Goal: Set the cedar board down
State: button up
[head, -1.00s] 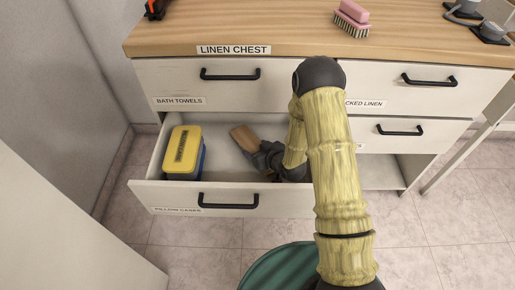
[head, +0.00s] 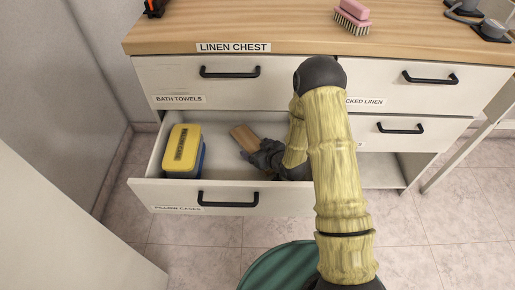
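The cedar board (head: 244,136) is a small brown block in the open drawer labelled PILLOW CASES (head: 165,196), in the drawer's middle part. It looks slanted, with its lower right end at my gripper. My gripper (head: 254,153) is dark and reaches into the drawer from the right, its fingers at the board's near end. One dark finger shows at the board's lower left edge. I cannot tell whether the fingers still press on the board or whether the board rests fully on the drawer floor. My arm hides the drawer's right part.
A yellow and blue box (head: 185,150) stands in the drawer's left end. The linen chest's wooden top (head: 240,30) holds a pink brush (head: 352,17) and grey items (head: 480,18) at the right. A green round container (head: 275,272) is below my arm.

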jog(key=shift+r, duration=0.1)
notch_tip(320, 180, up, 10)
jog(key=p, duration=0.3)
jog(key=shift+p, duration=0.4)
dwell(1.2)
